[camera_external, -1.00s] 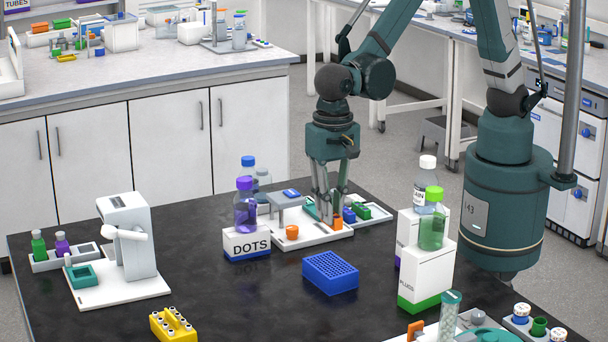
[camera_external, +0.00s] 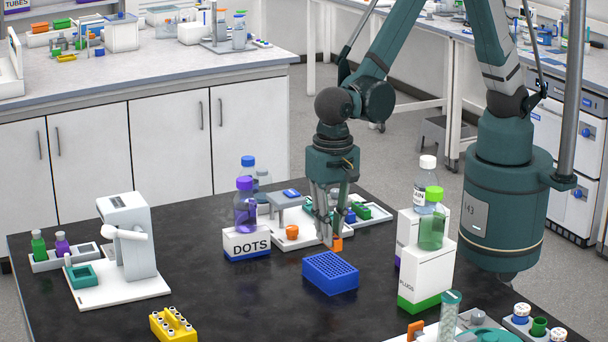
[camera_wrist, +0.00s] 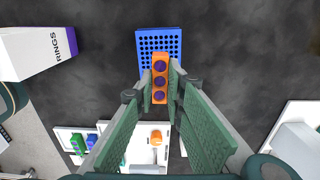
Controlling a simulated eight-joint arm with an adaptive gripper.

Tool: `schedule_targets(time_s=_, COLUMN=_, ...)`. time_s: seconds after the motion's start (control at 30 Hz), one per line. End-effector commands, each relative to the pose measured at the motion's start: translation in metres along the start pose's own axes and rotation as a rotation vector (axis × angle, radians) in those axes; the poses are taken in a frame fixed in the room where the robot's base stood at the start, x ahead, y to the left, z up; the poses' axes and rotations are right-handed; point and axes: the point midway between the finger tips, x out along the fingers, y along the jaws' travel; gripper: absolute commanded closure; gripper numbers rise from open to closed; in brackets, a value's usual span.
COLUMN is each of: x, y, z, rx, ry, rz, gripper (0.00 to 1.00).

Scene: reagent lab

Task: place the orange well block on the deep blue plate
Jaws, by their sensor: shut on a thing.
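My gripper (camera_external: 331,242) is shut on the orange well block (camera_external: 337,244), which is held between its fingertips. In the wrist view the orange well block (camera_wrist: 160,82) shows three dark round wells in a row, with a green finger on each side. The deep blue plate (camera_external: 330,274) is a blue block with a grid of holes, lying on the black bench. In the external view the held block is just behind the plate's far edge. In the wrist view it overlaps the near edge of the plate (camera_wrist: 172,42). I cannot tell its exact height above the bench.
A DOTS box (camera_external: 247,245) with a purple-capped bottle stands left of the plate. A white and green box (camera_external: 425,275) stands to its right. A white tray (camera_external: 300,242) with an orange cup lies behind. A yellow rack (camera_external: 172,325) is front left. Bench around the plate is clear.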

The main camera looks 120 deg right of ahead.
Motion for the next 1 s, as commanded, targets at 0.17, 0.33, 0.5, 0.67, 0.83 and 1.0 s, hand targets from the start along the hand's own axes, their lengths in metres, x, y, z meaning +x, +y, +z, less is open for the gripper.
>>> schedule_targets(time_s=0.17, x=0.011, y=0.000, z=0.000, rx=0.000, ry=0.000, rz=0.000, gripper=0.98)
schedule_targets(time_s=0.33, x=0.011, y=0.000, z=0.000, rx=0.000, ry=0.000, rz=0.000, gripper=0.98)
schedule_targets(time_s=0.5, x=0.012, y=0.000, z=0.000, rx=0.000, ry=0.000, rz=0.000, gripper=0.98)
schedule_targets(time_s=0.67, x=0.021, y=0.000, z=0.000, rx=0.000, ry=0.000, rz=0.000, gripper=0.98)
schedule_targets(time_s=0.83, x=0.037, y=0.000, z=0.000, rx=0.000, ry=0.000, rz=0.000, gripper=0.98)
schedule_targets(time_s=1.0, x=0.048, y=0.000, z=0.000, rx=0.000, ry=0.000, rz=0.000, gripper=0.98)
